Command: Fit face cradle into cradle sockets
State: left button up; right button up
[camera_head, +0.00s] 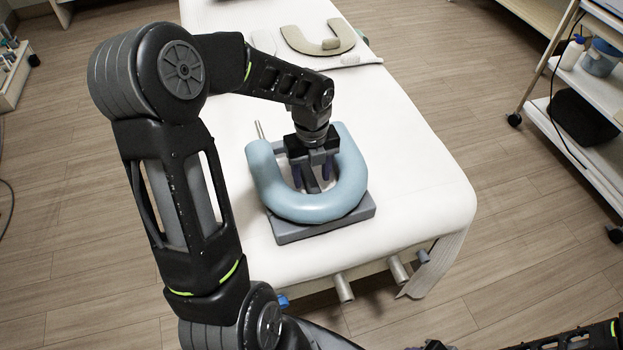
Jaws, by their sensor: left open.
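The face cradle (320,207) is a light blue U-shaped cushion, its closed curve toward the table's front end. It rests on a grey block (325,229) on the white table. A thin metal rod (259,130) shows at the cradle's far left. My left gripper (312,180) points down inside the U, its fingers apart around a dark bar in the middle; contact cannot be told. Metal tube sockets (345,288) and (398,270) stick out below the table's front edge. My left arm covers part of the cradle's far side. My right gripper is not in view.
The white table (420,190) has clear room right of the cradle. A beige U-shaped piece (300,42) lies on its far part by a white cloth. A shelf cart (565,105) stands at right. A grey cloth (436,262) hangs at the front right corner.

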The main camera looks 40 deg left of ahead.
aim_at(312, 182)
pick_arm(q)
jog(key=shift+f, duration=1.55)
grip_shut()
dwell(0.5)
